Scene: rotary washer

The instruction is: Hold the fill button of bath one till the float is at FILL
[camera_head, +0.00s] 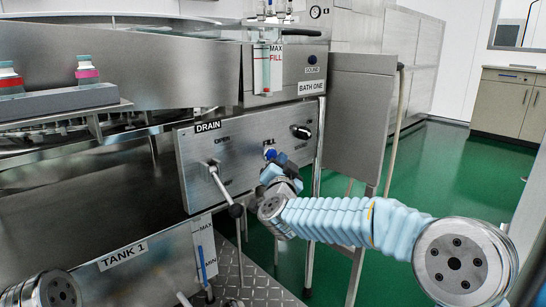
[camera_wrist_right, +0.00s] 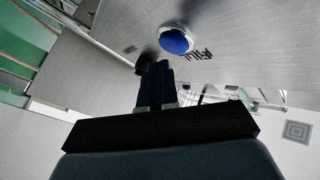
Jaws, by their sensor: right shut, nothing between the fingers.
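The blue fill button (camera_head: 270,153) sits on the steel panel under the BATH ONE sign (camera_head: 311,87). It shows as a blue dome in a pale ring in the right wrist view (camera_wrist_right: 176,40), beside the FILL lettering. My right gripper (camera_head: 281,160) is shut and empty, just in front of the panel by the button. In the wrist view its dark blue fingertips (camera_wrist_right: 154,65) are close below and left of the button; I cannot tell whether they touch. My left gripper is not in view.
The drain lever (camera_head: 226,188) sticks out of the panel left of the button. A black knob (camera_head: 301,131) is at its upper right. TANK 1 (camera_head: 125,256) is below left. Bottles on a steel block (camera_head: 60,101) stand at far left. Green floor is free at right.

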